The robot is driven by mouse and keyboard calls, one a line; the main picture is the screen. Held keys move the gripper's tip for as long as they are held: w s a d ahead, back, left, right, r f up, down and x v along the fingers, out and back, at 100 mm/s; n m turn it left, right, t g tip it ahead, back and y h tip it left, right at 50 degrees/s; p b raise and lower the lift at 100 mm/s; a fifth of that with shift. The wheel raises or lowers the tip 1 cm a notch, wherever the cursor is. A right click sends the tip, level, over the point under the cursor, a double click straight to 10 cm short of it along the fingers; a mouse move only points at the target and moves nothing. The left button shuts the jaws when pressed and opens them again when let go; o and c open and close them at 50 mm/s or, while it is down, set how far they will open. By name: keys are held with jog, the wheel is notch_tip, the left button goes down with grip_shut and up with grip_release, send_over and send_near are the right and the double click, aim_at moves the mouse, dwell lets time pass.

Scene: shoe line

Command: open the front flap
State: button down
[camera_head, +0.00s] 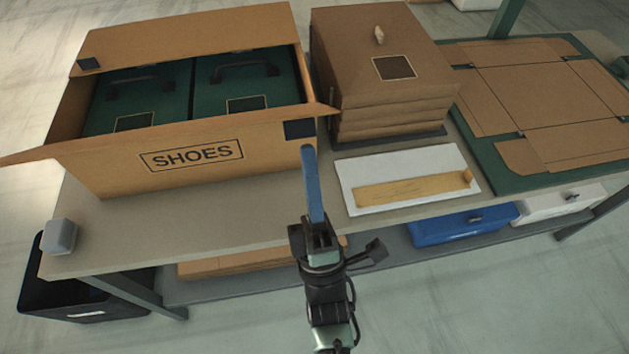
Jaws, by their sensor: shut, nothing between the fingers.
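The brown SHOES carton (120,170) stands on the bench at the left with its top uncovered. I cannot tell whether this face is the front flap hanging down or the wall itself. My gripper (309,152) has blue fingers, shut and empty, with the tips by the carton's front right corner, just below the dark patch. I cannot tell whether they touch it.
Two green cases (240,80) with handles sit inside the carton. A stack of brown boxes (375,60) stands to its right. A white tray (405,165) with a tan strip lies in front of the stack. A green mat (500,180) bears flat cardboard. Bare bench (210,225) lies in front.

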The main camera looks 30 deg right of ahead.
aim_at(304, 118)
jog(key=shift+w+r, duration=0.25)
jog(key=shift+r, duration=0.05)
jog(key=shift+r, duration=0.1)
jog(key=r+p, duration=0.1)
jog(key=p, duration=0.1)
jog(key=r+g+p, duration=0.1)
jog(key=shift+w+d+r+p, duration=0.1)
jog(key=shift+w+d+p, duration=0.05)
jog(key=shift+w+p, duration=0.2)
jog(key=shift+w+d+r+g+y+p, duration=0.15)
jog(key=shift+r+g+p, duration=0.15)
jog(key=shift+p, duration=0.25)
jog(key=shift+w+a+r+g+y+p, duration=0.15)
jog(key=shift+r+g+p, duration=0.1)
jog(key=shift+p, duration=0.25)
jog(key=shift+w+d+r+p, duration=0.15)
jog(key=shift+r+p, duration=0.1)
jog(key=shift+p, duration=0.1)
jog(key=shift+w+d+r, duration=0.15)
jog(key=shift+w+r, duration=0.25)
jog(key=shift+w, duration=0.1)
